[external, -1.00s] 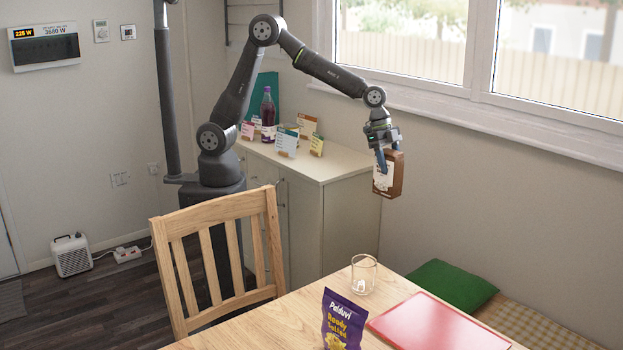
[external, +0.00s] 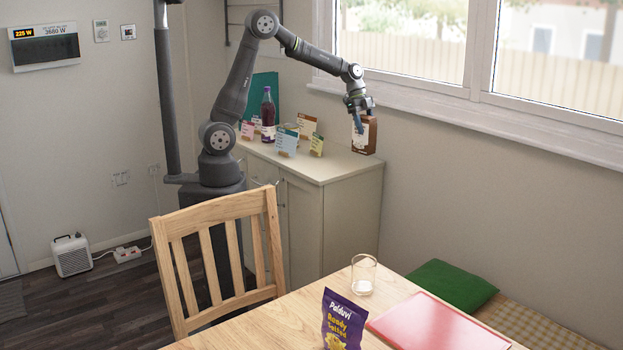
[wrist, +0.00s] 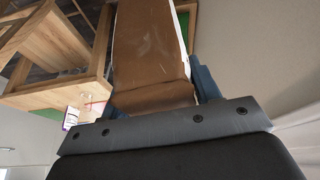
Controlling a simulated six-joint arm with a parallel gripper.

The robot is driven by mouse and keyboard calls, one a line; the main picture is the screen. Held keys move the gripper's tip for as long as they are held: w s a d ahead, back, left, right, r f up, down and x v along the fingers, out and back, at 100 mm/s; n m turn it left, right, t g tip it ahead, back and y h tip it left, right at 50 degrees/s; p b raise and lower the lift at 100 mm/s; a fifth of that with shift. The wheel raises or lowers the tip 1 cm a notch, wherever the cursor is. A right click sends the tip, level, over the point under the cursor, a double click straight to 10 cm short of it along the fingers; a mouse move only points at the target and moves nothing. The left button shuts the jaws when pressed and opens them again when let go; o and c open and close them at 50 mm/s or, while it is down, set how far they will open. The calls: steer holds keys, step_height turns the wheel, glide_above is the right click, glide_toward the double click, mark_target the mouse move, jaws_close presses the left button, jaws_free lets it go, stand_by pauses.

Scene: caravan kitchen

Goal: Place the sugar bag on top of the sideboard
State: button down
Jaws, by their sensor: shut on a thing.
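The sugar bag (external: 369,136) is a brown block-shaped pack with a pale label, held upright in my gripper (external: 359,122). In the external view it is at the right end of the sideboard (external: 325,166), level with its top or a little above. I cannot tell whether its base touches the top. In the wrist view the brown side of the sugar bag (wrist: 150,55) fills the middle, between the blue fingers of my gripper (wrist: 155,85). The gripper is shut on it.
A dark bottle (external: 268,112) and several small cards (external: 288,141) stand on the sideboard's left and middle. The window sill (external: 440,95) runs behind. A wooden chair (external: 220,210) and a table with a glass (external: 364,280), crisps packet (external: 343,320) and red mat (external: 440,325) are in front.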

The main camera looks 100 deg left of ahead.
steer(key=s+a, duration=0.4)
steer(key=a, duration=0.2)
steer(key=shift+s+a+r, duration=0.25)
steer(key=shift+a+r, duration=0.1)
steer(key=shift+r, duration=0.1)
steer(key=s+a+f, duration=0.1)
steer(key=a+f, duration=1)
steer(key=shift+s+a, duration=0.25)
steer(key=shift+s, duration=0.05)
steer(key=shift+f, duration=0.15)
steer(key=shift+c, duration=2.4)
jaws_free()
steer(key=v, duration=1.2)
steer(key=shift+s, duration=0.1)
